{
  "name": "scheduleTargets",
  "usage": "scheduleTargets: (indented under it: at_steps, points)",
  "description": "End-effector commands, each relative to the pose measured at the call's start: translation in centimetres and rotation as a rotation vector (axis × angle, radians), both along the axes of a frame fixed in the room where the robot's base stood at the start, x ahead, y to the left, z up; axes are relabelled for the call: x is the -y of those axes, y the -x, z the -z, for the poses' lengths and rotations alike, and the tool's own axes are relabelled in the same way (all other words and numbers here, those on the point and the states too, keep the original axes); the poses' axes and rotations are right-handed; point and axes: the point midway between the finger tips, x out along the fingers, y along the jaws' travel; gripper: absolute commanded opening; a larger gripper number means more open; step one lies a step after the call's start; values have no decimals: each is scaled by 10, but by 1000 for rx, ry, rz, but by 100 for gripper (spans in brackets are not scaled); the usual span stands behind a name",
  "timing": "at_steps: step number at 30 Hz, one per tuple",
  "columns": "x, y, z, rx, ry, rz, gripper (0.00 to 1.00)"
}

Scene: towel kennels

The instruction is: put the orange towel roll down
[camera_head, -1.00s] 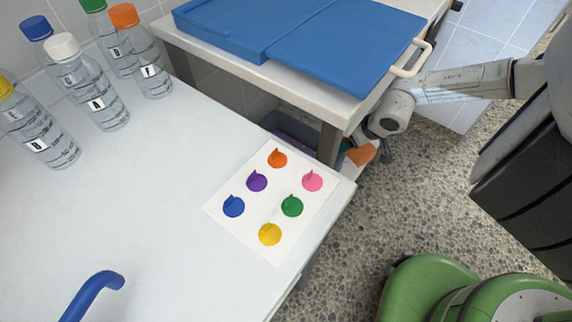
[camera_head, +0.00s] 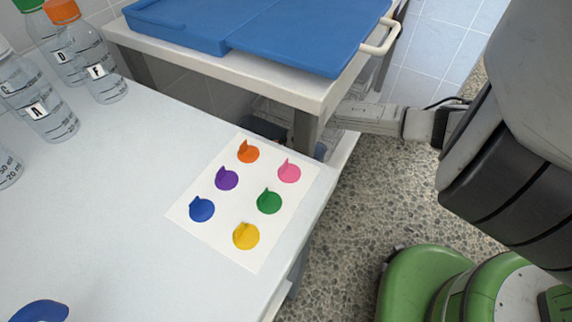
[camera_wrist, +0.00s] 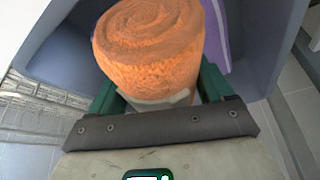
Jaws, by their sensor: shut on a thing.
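The orange towel roll (camera_wrist: 150,45) fills the middle of the wrist view, its spiral end facing the camera. My gripper (camera_wrist: 155,95) is shut on it, with a green finger on each side. The roll is over or inside a grey-blue bin (camera_wrist: 255,40); I cannot tell whether it touches the bin's floor. A strip of purple (camera_wrist: 215,40), perhaps another towel, shows behind the roll at the right. In the head view my gripper and the roll are hidden behind the trolley.
A trolley (camera_head: 315,97) with a blue pad (camera_head: 290,35) on top stands over the low area where my arm reaches. A white table (camera_head: 110,180) carries a sheet of coloured stickers (camera_head: 215,225) and several labelled bottles (camera_head: 95,55). Speckled floor is open at the right.

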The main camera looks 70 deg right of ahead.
Motion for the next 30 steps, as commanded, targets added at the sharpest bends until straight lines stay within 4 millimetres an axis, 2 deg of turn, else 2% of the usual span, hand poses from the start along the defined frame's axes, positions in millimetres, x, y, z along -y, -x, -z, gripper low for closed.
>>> scheduleTargets:
  at_steps: [1, 5, 13, 29, 30]
  points:
    - [0, 1, 13, -1, -2, 6, 47]
    - [1, 2, 26, -1, 0, 4, 47]
    - [1, 2, 26, -1, 1, 1, 47]
    - [1, 2, 37, -1, 1, 3, 47]
    - [1, 2, 38, -1, 1, 3, 84]
